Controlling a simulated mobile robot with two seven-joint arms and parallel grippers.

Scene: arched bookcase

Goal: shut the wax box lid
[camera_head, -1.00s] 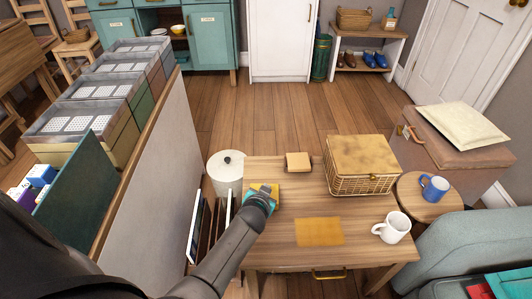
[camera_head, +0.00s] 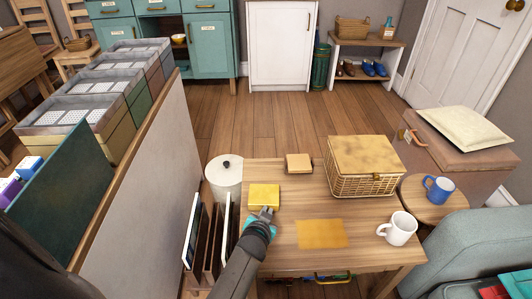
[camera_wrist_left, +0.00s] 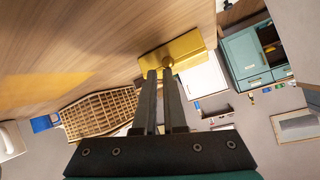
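The small yellow box (camera_head: 264,194), which I take as the wax box, sits at the table's left side. Its top looks flat and level, with no raised lid seen, though I cannot tell if it is fully closed. It also shows in the left wrist view (camera_wrist_left: 187,48), with a round knob just past my fingertips. My left gripper (camera_head: 264,210) is at the box's near side. In the left wrist view its two fingers (camera_wrist_left: 160,73) are close together with a narrow gap and nothing seen between them; contact with the box is unclear. My right gripper is not in view.
The wooden table (camera_head: 295,228) also bears a wicker basket (camera_head: 365,165), a small wooden block (camera_head: 299,163), a flat orange sheet (camera_head: 321,233) and a white mug (camera_head: 398,229). A white canister (camera_head: 224,177) and upright boards (camera_head: 208,235) stand left of the table.

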